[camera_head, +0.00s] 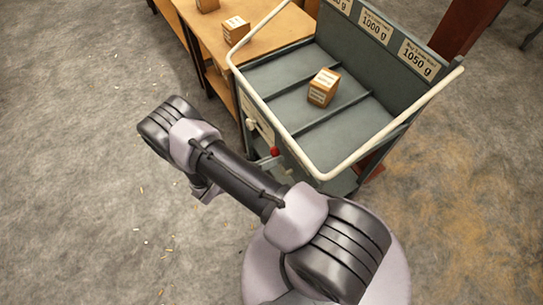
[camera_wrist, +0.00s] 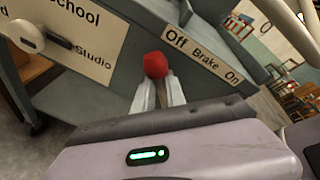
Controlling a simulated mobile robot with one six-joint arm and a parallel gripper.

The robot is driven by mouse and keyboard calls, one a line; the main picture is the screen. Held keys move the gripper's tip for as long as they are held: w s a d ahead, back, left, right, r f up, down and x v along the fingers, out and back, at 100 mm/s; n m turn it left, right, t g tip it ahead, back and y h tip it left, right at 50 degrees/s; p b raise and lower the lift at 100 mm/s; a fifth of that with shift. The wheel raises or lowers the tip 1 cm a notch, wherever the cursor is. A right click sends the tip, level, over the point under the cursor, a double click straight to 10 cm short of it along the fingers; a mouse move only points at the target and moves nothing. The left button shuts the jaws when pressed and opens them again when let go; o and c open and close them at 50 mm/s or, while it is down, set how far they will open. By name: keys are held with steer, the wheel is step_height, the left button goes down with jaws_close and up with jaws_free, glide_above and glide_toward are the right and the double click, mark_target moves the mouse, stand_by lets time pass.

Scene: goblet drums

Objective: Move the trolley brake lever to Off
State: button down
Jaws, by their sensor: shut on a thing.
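The trolley (camera_head: 350,125) is grey-green with a cream tubular rail. Its brake lever has a red knob (camera_wrist: 155,65), which also shows in the head view (camera_head: 274,151). In the wrist view my gripper (camera_wrist: 159,92) is shut on the lever just below the knob. The brake label (camera_wrist: 203,58) reads "Off Brake On" from left to right, and the knob is beside its Off end. The lower part of the lever is hidden by my fingers and wrist.
A small wooden box (camera_head: 323,87) sits in one of the trolley's top compartments. A wooden table (camera_head: 215,40) with more boxes adjoins the trolley at the back left. A white "School Studio" plate (camera_wrist: 75,40) is on the trolley. The floor (camera_head: 80,170) at left is open.

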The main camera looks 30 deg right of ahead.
steer(key=shift+w+r, duration=0.15)
steer(key=shift+w, duration=0.25)
steer(key=c, duration=1.4)
jaws_free()
steer(key=shift+o, duration=0.2)
steer(key=shift+a+n, duration=0.15)
steer(key=shift+n, duration=0.15)
steer(key=p+v, duration=0.3)
steer(key=v, duration=1.4)
steer(key=shift+s+f, duration=0.15)
steer(key=shift+f, duration=0.1)
steer(key=shift+a, duration=0.1)
